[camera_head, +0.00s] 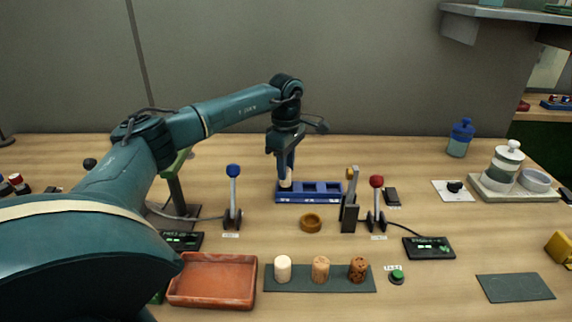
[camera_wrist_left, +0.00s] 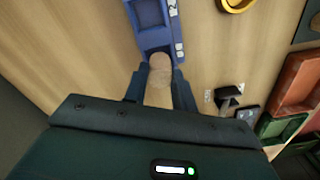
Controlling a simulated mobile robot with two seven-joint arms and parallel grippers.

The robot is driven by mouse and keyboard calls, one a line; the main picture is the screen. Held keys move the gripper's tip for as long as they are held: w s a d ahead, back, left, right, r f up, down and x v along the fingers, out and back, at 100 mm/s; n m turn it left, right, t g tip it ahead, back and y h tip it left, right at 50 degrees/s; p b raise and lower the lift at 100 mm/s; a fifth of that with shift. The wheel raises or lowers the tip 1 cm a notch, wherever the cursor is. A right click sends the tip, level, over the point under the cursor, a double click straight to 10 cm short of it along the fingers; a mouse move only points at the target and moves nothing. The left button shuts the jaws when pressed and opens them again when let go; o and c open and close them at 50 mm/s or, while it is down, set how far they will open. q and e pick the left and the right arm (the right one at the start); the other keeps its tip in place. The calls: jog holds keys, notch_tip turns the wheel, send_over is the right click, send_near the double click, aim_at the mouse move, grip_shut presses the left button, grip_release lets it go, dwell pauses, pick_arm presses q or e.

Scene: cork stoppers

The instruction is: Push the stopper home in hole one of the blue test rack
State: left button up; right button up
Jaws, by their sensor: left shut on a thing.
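The blue test rack (camera_head: 322,199) lies on the table with a row of square openings. It also shows in the wrist view (camera_wrist_left: 155,41). My left gripper (camera_head: 285,172) points down over the rack's left end. It is shut on a pale stopper (camera_head: 287,184), which stands between its fingers in the wrist view (camera_wrist_left: 158,85). The stopper is at the end opening of the rack. The fingers and the stopper hide that opening, so I cannot tell how deep the stopper sits. My right gripper is not in view.
Three loose stoppers (camera_head: 320,269) stand on a dark mat at the front. A red tray (camera_head: 213,280) lies left of them. A blue-knobbed lever (camera_head: 233,198), a brown ring (camera_head: 311,223) and a red-knobbed lever (camera_head: 377,203) stand near the rack.

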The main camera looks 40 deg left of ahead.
pick_arm(q)
jog(key=shift+f+b, duration=0.35)
jog(key=shift+f, duration=0.85)
dwell(0.9)
jog(key=o, duration=1)
notch_tip(320, 180, up, 13)
dwell(0.6)
